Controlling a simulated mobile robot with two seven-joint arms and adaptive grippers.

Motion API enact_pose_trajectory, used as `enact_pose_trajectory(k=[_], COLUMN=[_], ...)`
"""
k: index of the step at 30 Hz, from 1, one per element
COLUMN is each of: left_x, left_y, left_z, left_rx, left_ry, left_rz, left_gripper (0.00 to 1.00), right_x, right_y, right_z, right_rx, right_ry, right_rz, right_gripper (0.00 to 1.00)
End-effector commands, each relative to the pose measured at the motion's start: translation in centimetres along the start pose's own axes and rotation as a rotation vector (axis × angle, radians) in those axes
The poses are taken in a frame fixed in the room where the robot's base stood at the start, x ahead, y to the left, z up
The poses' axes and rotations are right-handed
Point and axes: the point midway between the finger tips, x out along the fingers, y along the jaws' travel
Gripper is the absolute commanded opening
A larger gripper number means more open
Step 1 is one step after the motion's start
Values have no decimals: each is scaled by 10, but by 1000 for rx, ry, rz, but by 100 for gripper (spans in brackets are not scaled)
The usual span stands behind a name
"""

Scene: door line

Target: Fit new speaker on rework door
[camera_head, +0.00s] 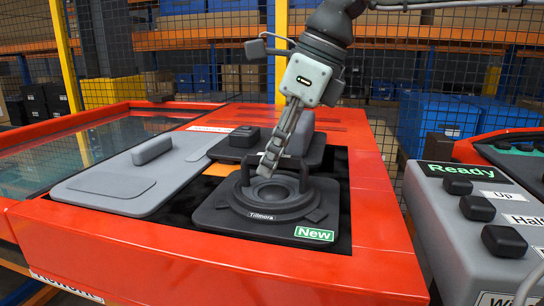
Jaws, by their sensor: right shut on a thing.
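The new speaker (222,214) is a dark square plate with a round cone, a raised handle, a "Tillmora" label and a green "New" tag. It lies level over the black recess of the red door (130,250); whether it is seated or slightly raised I cannot tell. My right gripper (268,166) comes down from above and is shut on the speaker's handle, its fingers hiding part of the handle and the cone. My left gripper is out of view.
A grey panel with a grip (110,187) lies left of the speaker. A mesh fence (390,60) and shelves are behind.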

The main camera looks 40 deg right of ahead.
Motion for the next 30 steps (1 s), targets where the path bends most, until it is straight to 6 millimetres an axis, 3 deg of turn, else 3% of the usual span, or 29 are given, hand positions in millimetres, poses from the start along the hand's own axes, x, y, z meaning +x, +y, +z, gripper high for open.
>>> enact_pose_trajectory(k=[5,6,11,23,30], left_x=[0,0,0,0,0], left_y=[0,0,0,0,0], left_z=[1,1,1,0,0], left_rx=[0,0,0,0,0], left_ry=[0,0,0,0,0], left_rz=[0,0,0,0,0], left_gripper=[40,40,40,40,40], right_x=[4,4,4,-4,-50], right_y=[2,2,2,1,0], right_z=[-4,-4,-3,-2,0], right_rx=[1,2,1,1,1], right_ry=[11,11,9,6,1], right_rz=[10,10,8,4,2], right_gripper=[0,14,34,35,35])
